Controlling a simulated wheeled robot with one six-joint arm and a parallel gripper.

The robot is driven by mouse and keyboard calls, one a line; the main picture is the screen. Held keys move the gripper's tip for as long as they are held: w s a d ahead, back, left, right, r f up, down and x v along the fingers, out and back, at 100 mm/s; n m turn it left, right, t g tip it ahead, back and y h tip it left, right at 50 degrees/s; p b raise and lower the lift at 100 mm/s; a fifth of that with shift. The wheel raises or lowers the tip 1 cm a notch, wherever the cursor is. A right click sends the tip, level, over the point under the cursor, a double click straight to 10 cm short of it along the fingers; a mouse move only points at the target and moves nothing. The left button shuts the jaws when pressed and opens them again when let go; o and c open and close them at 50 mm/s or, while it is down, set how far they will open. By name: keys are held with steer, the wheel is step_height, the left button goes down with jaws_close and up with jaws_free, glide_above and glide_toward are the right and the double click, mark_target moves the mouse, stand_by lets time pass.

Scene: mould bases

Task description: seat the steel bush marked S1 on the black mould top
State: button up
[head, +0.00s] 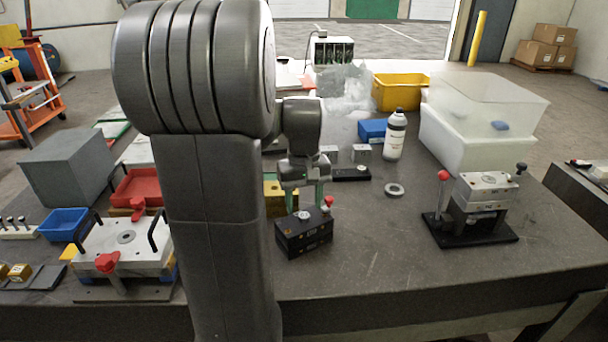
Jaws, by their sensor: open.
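The black mould top (312,241) is a dark block on the bench, just right of my arm. A small steel piece (304,215) shows on its upper face, between and just below my fingertips. It looks like a bush, but its marking is too small to read, and I cannot tell whether it sits flush. My gripper (303,201) points down over the block with its two greenish fingers apart. I cannot tell whether a finger touches the steel piece. A red knob (328,201) stands at the block's right rear.
A steel ring (394,190) lies on the bench. A steel mould on a black stand (472,235) is at right, and a plate mould with red knobs (105,240) at left. A white bottle (395,137) and frosted bin (478,130) stand behind. The front-right bench is clear.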

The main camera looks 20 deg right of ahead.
step_height(320, 180, up, 11)
steer(key=shift+r, duration=0.2)
steer(key=shift+f, duration=0.1)
step_height(320, 180, down, 14)
steer(key=shift+r, duration=0.25)
stand_by(0.5)
step_height(320, 180, up, 14)
step_height(320, 180, down, 14)
steer(key=shift+s+f, duration=0.1)
steer(key=shift+f, duration=0.15)
step_height(320, 180, up, 9)
steer(key=p, duration=0.7)
